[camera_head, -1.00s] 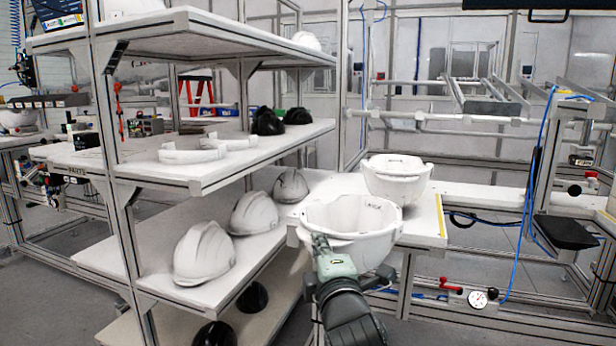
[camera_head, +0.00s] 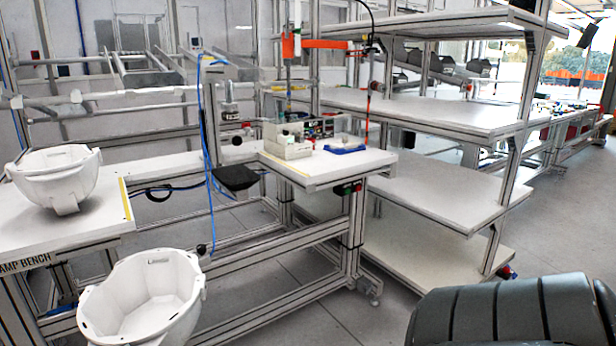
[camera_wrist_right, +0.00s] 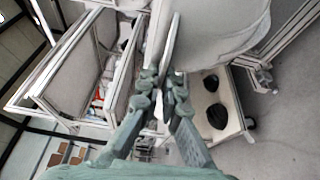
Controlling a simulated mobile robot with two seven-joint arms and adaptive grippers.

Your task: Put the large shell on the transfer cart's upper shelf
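A white bowl-like shell (camera_head: 140,300), open side up, hangs in front of the bench at the lower left of the head view. The right wrist view shows the same shell (camera_wrist_right: 225,30) close up. My right gripper (camera_wrist_right: 164,82) is shut on its rim there; the head view does not show this gripper. A second white shell (camera_head: 60,182) sits on the lamp bench. An empty shelf unit, which looks like the transfer cart, stands at the right; its upper shelves (camera_head: 425,30) are bare. My left gripper is not in view.
The lamp bench (camera_head: 95,225) is at the left. A middle bench (camera_head: 350,165) carries grey boxes (camera_head: 288,140) and a blue tray (camera_head: 345,148). Open floor (camera_head: 330,315) lies before the shelf unit. A dark link of mine covers the lower right corner.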

